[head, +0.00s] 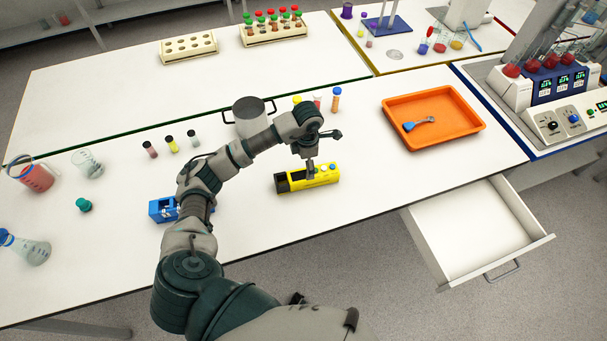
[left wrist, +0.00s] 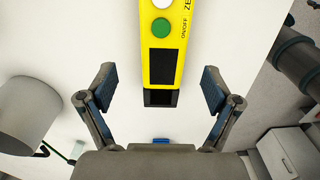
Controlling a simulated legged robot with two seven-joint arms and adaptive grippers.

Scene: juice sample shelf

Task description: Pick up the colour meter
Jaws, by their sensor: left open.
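The colour meter (head: 326,172) is a yellow bar-shaped device with a dark end. It lies on the white bench in front of my left arm. My left gripper (head: 310,170) points down at it from above and covers part of its middle. In the left wrist view the meter (left wrist: 162,45) shows a green button, a white button and a dark window. The open fingers of my left gripper (left wrist: 157,88) stand apart on either side of the meter's line, with clear gaps. Nothing is held. My right gripper is not in view.
An orange tray (head: 392,109) with a blue scoop (head: 418,123) lies to the right. A grey pot (head: 249,108) stands behind my forearm. A blue device (head: 157,208) is partly hidden by my arm. An open drawer (head: 475,228) juts out at the front right.

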